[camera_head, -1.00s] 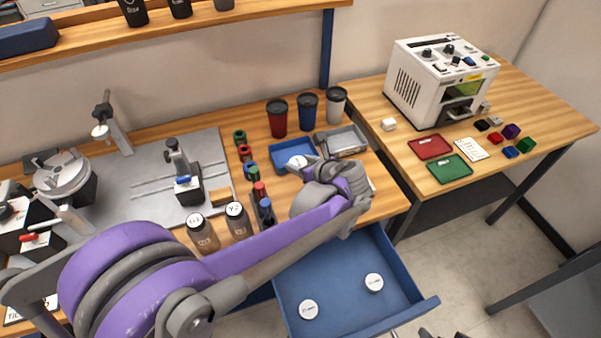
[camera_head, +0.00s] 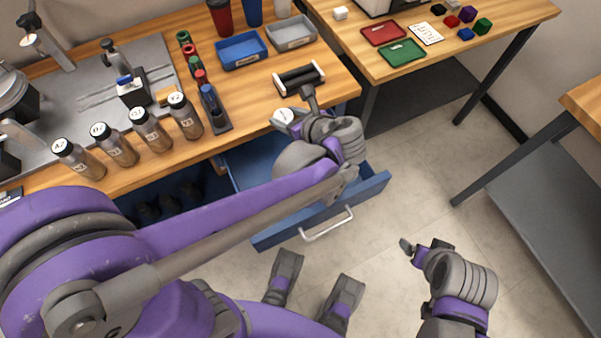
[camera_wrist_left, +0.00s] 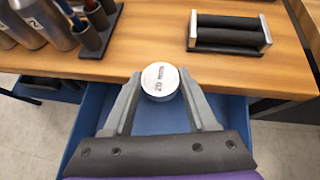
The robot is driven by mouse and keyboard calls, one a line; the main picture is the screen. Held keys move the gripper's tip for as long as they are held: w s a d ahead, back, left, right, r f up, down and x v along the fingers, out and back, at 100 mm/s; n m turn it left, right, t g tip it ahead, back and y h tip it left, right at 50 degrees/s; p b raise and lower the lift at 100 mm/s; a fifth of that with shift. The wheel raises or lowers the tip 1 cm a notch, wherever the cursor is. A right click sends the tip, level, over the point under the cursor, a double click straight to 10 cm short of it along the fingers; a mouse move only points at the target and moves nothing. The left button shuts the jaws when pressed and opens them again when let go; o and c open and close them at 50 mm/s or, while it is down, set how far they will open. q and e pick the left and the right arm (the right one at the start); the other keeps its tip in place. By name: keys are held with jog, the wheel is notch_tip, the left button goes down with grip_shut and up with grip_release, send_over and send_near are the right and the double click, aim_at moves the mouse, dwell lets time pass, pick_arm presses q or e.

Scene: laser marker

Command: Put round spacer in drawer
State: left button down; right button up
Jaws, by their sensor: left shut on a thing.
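The round spacer (camera_wrist_left: 160,80) is a short white disc marked "20 mm". My left gripper (camera_head: 287,118) is shut on it. In the left wrist view the spacer sits between the two grey fingertips, its marked face up. In the head view the spacer (camera_head: 284,116) shows at the tabletop's front edge, above the drawer's back part. The blue drawer (camera_head: 325,212) is pulled open under the table; my left arm hides much of its inside. Its blue side also shows in the left wrist view (camera_wrist_left: 88,112). My right gripper (camera_head: 412,248) hangs over the floor; its jaws are unclear.
A black roller stand (camera_head: 299,79) sits near the table's front edge, behind the gripper. A blue tray (camera_head: 241,50) and a grey tray (camera_head: 290,33) lie farther back. Bottles (camera_head: 185,116) and a dark rack (camera_head: 212,110) stand to the left.

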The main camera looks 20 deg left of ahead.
pick_arm(q)
jog(key=shift+s+d+f, duration=0.2)
jog(key=shift+s+d, duration=0.05)
jog(key=shift+d, duration=0.1)
jog(key=b, duration=0.5)
send_near(281, 141)
jog(key=shift+a+f, duration=0.7)
jog(key=shift+a, duration=0.25)
jog(key=a, duration=0.1)
jog(key=w+a, duration=0.2)
jog(key=a, duration=0.1)
jog(key=shift+d+f, duration=0.3)
jog(key=shift+f, duration=0.3)
jog(key=shift+f, duration=0.1)
